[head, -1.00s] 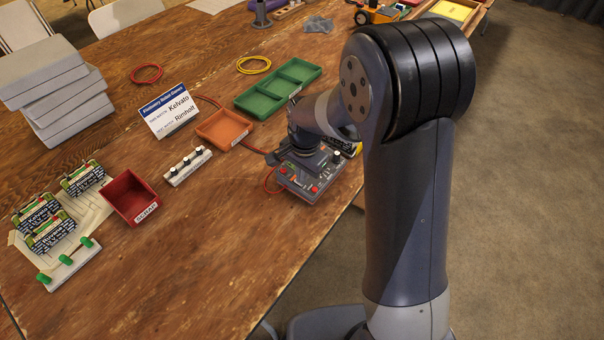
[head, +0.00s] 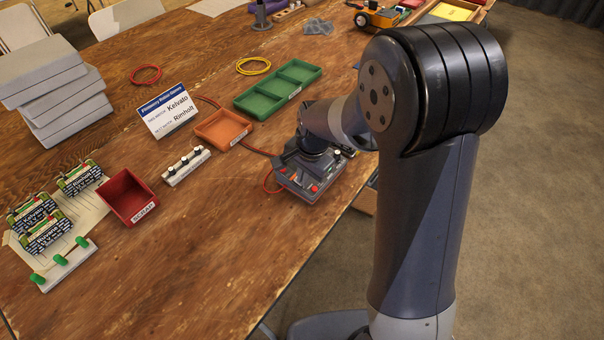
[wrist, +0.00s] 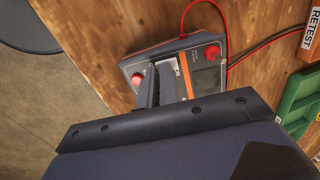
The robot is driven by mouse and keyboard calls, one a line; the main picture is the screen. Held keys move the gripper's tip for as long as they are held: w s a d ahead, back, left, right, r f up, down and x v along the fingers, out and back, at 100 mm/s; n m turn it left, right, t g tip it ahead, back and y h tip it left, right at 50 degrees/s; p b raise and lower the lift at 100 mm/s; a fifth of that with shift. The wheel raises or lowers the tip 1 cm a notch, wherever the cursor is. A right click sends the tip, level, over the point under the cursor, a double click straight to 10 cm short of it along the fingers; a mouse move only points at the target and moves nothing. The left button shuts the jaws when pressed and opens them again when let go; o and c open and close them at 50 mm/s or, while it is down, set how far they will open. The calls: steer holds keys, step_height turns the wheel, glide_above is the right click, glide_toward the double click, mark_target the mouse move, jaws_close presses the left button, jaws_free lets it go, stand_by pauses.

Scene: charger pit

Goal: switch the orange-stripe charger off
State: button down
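A grey charger (head: 318,186) with red knobs lies near the table's right edge in the head view. In the wrist view the charger (wrist: 204,76) shows an orange stripe, a dark screen and two red knobs, one at each side. My gripper (wrist: 158,72) is over the charger's face, with its dark fingers close together and nothing seen between them. The fingers cover part of the panel, and I cannot tell whether they touch it. The switch's position cannot be made out. In the head view my arm hides the charger's far part.
A red cable (wrist: 187,18) runs from the charger. An orange tray (head: 222,130), green tray (head: 247,101), red scrap bin (head: 127,197) and white strip with black knobs (head: 186,167) stand to the left. Bare table lies in front of the charger.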

steer(key=shift+s+f, duration=0.25)
steer(key=shift+f, duration=0.35)
steer(key=shift+w+a+r, duration=0.25)
steer(key=shift+w+a, duration=0.15)
steer(key=shift+r+p, duration=0.1)
steer(key=shift+p, duration=0.2)
steer(key=shift+w+r, duration=0.1)
steer(key=shift+r, duration=0.15)
step_height(320, 180, up, 14)
steer(key=s+d+p, duration=0.2)
steer(key=p, duration=0.1)
steer(key=shift+d+p, duration=0.3)
steer(key=shift+f, duration=0.1)
